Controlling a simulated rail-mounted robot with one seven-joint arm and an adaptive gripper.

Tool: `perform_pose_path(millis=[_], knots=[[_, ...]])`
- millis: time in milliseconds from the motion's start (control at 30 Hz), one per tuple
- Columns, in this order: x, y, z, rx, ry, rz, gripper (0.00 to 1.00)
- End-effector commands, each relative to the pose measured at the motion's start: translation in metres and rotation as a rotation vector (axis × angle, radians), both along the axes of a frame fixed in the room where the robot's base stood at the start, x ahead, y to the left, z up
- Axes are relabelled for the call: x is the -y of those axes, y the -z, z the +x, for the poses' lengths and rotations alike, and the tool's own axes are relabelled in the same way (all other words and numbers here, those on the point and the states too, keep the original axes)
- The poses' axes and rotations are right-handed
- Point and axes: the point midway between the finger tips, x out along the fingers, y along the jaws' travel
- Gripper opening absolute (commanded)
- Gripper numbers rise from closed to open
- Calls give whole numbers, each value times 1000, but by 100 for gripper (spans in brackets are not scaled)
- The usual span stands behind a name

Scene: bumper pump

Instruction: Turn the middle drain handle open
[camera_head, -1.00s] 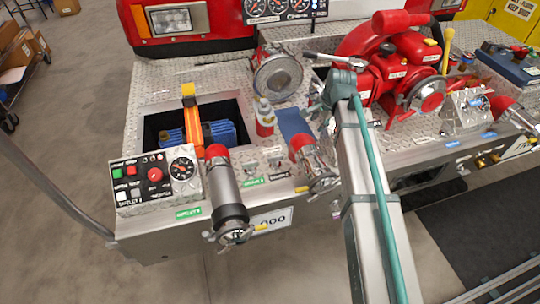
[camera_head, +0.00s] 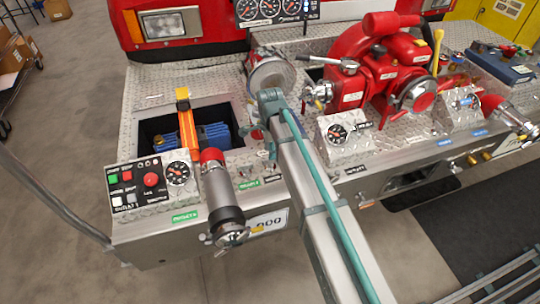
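My arm reaches up from the bottom of the view over the truck bumper (camera_head: 225,272). Its far visible end is a teal-grey joint near the round silver cap (camera_head: 272,72). I cannot tell which part is the middle drain handle. Small switches or levers (camera_head: 246,171) sit on the bumper top left of the arm, above green labels. A small orange-tipped fitting (camera_head: 366,202) is on the front face right of the arm. The arm hides the bumper between these.
A silver hose outlet (camera_head: 224,195) juts forward left of my arm, beside a control panel (camera_head: 150,185). A red pump (camera_head: 385,75) and gauge box (camera_head: 345,135) stand to the right. An open bin (camera_head: 205,125) is further back left.

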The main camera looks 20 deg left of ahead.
Motion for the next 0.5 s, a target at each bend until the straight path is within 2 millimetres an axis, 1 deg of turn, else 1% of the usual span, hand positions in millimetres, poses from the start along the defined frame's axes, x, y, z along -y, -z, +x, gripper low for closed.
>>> perform_pose_path(millis=[100, 200, 333, 500], knots=[[1, 17, -1, -2, 0, -1, 38], [0, 27, 0, -2, 0, -1, 38], [0, 37, 0, -1, 0, -1, 38], [0, 41, 0, 0, 0, 0, 38]])
